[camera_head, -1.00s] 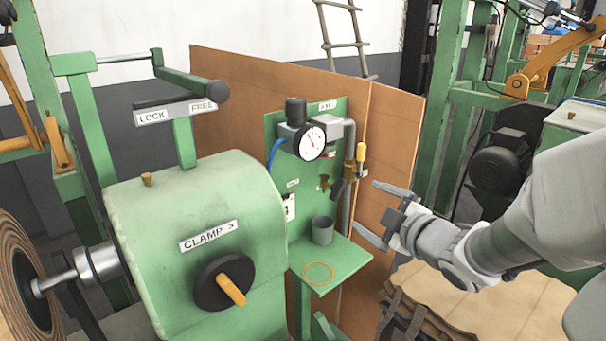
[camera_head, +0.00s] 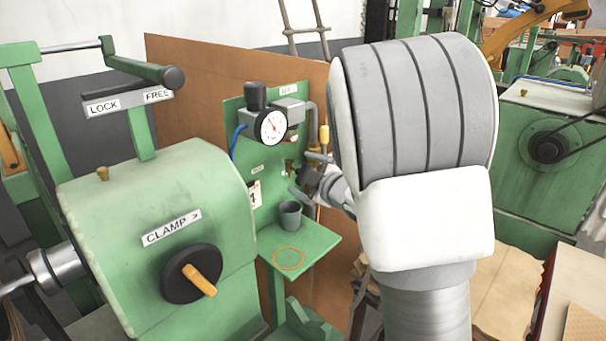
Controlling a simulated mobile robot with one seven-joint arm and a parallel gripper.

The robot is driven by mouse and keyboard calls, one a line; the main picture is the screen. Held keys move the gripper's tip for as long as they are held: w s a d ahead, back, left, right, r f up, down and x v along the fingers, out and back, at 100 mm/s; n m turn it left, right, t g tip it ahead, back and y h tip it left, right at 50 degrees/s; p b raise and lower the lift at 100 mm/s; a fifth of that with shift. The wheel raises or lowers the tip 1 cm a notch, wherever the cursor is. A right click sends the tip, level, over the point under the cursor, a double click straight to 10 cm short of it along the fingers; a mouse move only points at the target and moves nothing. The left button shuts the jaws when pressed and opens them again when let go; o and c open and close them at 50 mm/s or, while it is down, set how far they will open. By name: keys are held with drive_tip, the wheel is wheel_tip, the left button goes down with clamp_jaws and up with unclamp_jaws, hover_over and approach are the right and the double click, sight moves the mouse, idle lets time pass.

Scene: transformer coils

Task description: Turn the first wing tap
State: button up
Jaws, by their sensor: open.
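The green panel (camera_head: 238,172) stands behind a small shelf, with fittings and a pressure gauge on it. A yellow lever handle (camera_head: 324,136) shows upright at the panel's right edge, beside the pipe. A small brass-coloured tap on the panel, below and right of the gauge, is now mostly hidden by my gripper's fingers, so I cannot tell its turn. My gripper (camera_head: 300,176) is open in front of the panel's right part, its fingers pointing left, just above the cup. I cannot tell whether it touches any fitting. My arm hides what lies to the right.
A dark grey cup (camera_head: 290,214) stands on the green shelf (camera_head: 318,240), which has an orange ring mark. The gauge (camera_head: 271,127) is above. A green machine (camera_head: 150,215) with a CLAMP knob (camera_head: 191,273) fills the left. A brown board (camera_head: 200,80) backs the panel.

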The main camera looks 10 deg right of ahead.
drive_tip(key=shift+c, duration=0.2)
drive_tip(key=c, duration=1.3)
drive_tip(key=shift+r+p, duration=0.15)
drive_tip(key=shift+p, duration=0.2)
drive_tip(key=shift+d+r+m+p, duration=0.1)
drive_tip(key=shift+m+p, duration=0.4)
drive_tip(key=shift+p, duration=0.15)
drive_tip(key=m+g+p, duration=0.1)
drive_tip(key=p, duration=0.2)
drive_tip(key=m+y+p, duration=0.1)
drive_tip(key=m+p, duration=0.1)
drive_tip(key=p, duration=0.1)
drive_tip(key=shift+r+g+y, duration=0.15)
drive_tip(key=shift+g+y, duration=0.15)
drive_tip(key=shift+g, duration=0.1)
drive_tip(key=m+g+y+p, duration=0.1)
drive_tip(key=m+p, duration=0.1)
drive_tip(key=p, duration=0.3)
drive_tip(key=shift+f+m+g+y+p, duration=0.35)
drive_tip(key=shift+m+p, duration=0.25)
drive_tip(key=shift+p, duration=0.35)
